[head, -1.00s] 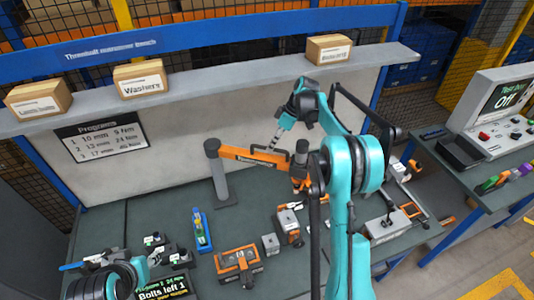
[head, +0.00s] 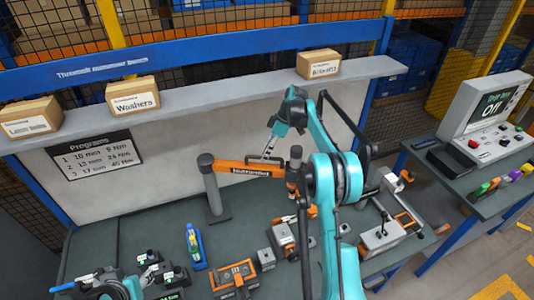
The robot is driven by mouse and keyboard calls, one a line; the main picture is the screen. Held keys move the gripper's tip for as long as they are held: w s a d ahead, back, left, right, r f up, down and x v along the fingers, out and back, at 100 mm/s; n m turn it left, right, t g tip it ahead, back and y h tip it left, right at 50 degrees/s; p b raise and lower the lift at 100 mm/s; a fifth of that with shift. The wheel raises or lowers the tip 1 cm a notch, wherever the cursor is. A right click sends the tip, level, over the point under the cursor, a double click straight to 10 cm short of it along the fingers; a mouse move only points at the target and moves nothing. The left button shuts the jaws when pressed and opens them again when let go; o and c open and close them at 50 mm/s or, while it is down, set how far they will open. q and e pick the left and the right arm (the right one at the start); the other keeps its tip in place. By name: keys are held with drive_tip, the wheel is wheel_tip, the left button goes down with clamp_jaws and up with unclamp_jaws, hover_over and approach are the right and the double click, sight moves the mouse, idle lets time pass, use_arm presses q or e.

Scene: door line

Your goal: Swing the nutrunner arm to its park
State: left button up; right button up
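The orange nutrunner arm (head: 248,170) reaches from a dark grey post (head: 210,185) on the left to a dark upright joint (head: 295,160) on the right. The nutrunner below that joint is partly hidden by my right arm. My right gripper (head: 267,150) points down at the middle of the orange arm, with its fingertips at the arm's top edge. It looks in touch, but I cannot tell whether the fingers are closed on it. My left arm shows only as a teal and black part at the bottom left; its fingers do not show.
On the bench stand a blue bottle-like item (head: 195,245), an orange and grey fixture (head: 235,278) and a grey block (head: 265,258). A programs sign (head: 95,155) hangs on the back panel. Boxes (head: 133,95) stand on the shelf. A console (head: 488,115) is at right.

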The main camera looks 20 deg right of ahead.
drive_tip(key=v, duration=1.2)
idle(0.6)
wheel_tip(320, 180, up, 7)
drive_tip(key=p, duration=0.7)
